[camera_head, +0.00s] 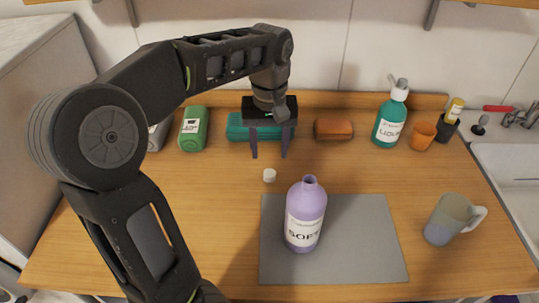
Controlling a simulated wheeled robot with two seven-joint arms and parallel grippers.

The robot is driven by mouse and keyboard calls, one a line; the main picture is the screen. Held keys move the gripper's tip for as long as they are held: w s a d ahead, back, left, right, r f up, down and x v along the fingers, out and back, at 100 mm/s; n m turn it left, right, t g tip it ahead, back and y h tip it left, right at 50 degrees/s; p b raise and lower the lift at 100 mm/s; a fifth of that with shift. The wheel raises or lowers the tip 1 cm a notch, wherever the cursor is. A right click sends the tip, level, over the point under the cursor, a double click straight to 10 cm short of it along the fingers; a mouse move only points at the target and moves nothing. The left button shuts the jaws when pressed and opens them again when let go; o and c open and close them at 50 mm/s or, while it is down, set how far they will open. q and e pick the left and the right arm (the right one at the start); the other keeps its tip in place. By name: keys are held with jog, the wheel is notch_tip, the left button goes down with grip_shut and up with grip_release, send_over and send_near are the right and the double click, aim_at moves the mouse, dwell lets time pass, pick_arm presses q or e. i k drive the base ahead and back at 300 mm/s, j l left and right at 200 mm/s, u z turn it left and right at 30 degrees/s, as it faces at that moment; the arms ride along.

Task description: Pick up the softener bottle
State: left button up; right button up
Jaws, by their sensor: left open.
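The softener bottle (304,216) is purple with a white label reading "SOFT" and an open neck. It stands upright on the left part of a grey mat (362,245). A small white cap (269,175) lies on the wood behind the mat's left end, apart from the bottle. My left gripper (269,152) is open and empty, fingers pointing down, behind the cap and the bottle. My left arm reaches in from the left and hides part of the counter there. My right gripper is not in view.
A teal box (236,127) is partly behind my left gripper. A green package (193,129), a brown block (333,129), a teal "LIQUID" pump bottle (390,116) and an orange cup (421,135) stand along the back. A mug (450,220) stands right of the mat, near the sink (510,165).

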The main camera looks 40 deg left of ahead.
aim_at(305, 204)
jog(key=k, duration=1.5)
